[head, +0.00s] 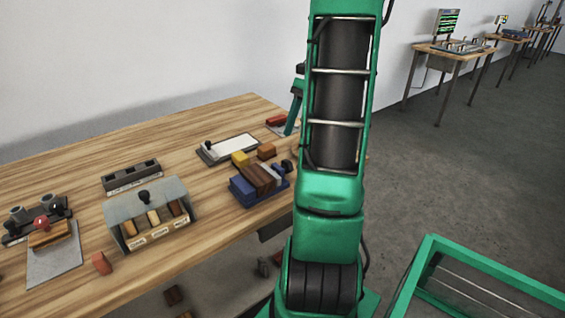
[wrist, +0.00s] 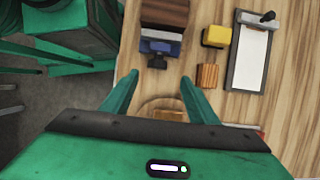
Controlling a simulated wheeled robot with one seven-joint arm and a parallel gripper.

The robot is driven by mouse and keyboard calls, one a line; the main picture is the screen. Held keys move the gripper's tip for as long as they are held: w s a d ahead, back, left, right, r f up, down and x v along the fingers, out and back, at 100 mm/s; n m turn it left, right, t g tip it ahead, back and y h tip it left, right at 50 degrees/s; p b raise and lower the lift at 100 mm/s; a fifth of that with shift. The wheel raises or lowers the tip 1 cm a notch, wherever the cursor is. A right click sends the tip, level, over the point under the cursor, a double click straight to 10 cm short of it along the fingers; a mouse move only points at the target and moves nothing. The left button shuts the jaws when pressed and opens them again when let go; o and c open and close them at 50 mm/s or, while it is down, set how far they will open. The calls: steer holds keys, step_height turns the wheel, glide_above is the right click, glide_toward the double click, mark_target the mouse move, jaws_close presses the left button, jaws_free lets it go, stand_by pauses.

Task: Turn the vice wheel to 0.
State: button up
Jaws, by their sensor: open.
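The blue vice (head: 243,191) stands near the table's front edge in the head view, with brown wood blocks (head: 257,178) across its top. A small dark knob or wheel (head: 287,166) shows at its right end. In the wrist view the vice (wrist: 160,46) is at the top middle, its dark wheel (wrist: 157,62) facing my gripper. My gripper (wrist: 158,90) is open and empty, with its fingers apart and the wheel just beyond the tips. No scale or number on the wheel is readable.
A yellow block (wrist: 215,35) and an orange-brown block (wrist: 207,75) lie beside the vice. A white-topped board (wrist: 249,60) is further right. A round wooden piece (wrist: 165,112) lies partly under my gripper. A grey rack (head: 125,208) stands left on the table (head: 75,189).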

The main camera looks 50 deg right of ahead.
steer(key=x, duration=0.9)
steer(key=shift+a+f, duration=0.1)
steer(key=shift+f, duration=0.15)
steer(key=shift+c, duration=0.6)
